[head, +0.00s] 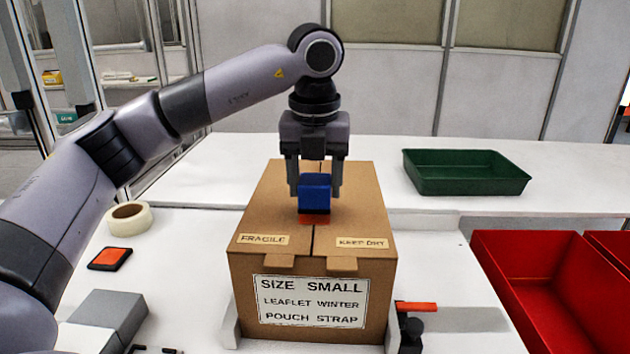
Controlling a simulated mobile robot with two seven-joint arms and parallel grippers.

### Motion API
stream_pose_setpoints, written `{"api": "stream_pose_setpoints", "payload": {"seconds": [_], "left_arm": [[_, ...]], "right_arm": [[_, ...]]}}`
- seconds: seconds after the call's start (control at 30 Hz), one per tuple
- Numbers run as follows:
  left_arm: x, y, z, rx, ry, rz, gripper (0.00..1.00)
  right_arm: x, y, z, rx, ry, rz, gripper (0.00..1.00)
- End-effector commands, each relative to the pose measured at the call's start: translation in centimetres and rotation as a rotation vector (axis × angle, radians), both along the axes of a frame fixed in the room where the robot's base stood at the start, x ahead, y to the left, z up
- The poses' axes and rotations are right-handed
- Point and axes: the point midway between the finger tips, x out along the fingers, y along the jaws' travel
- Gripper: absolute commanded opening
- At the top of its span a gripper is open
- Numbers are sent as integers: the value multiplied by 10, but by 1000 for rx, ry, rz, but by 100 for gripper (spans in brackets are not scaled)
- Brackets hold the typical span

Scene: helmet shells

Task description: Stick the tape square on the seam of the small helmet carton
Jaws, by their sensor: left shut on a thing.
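The small helmet carton (370,215) is a closed brown box with a seam running front to back along its top. Its front label reads "SIZE SMALL". My left gripper (314,185) points down over the carton's top and is shut on a blue block (314,190) with a dark lower edge. An orange-red square (314,220), which looks like the tape square, shows just under the block, at the seam. I cannot tell whether it is on the block or on the carton. My right gripper is not in view.
A tape roll (129,218), an orange pad in a black frame (110,258) and a grey box (112,314) are at left. A black fixture with an orange-red bar (416,307) stands right of the carton. A green tray (465,185) and red bins (545,300) are further right.

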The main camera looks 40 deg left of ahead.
Motion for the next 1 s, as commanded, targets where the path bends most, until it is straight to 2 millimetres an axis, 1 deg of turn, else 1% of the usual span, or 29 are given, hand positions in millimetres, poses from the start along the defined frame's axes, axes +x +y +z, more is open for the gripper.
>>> {"api": "stream_pose_setpoints", "payload": {"seconds": [0.03,0.23,0.53,1.0], "left_arm": [[0,0,9,0,-1,0,33],[0,0,25,-1,-3,0,33],[0,0,49,-1,-3,1,33],[0,0,87,-1,-3,0,33]], "right_arm": [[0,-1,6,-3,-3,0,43],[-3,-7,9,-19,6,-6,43],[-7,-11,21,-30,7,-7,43],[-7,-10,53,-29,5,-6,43]]}}
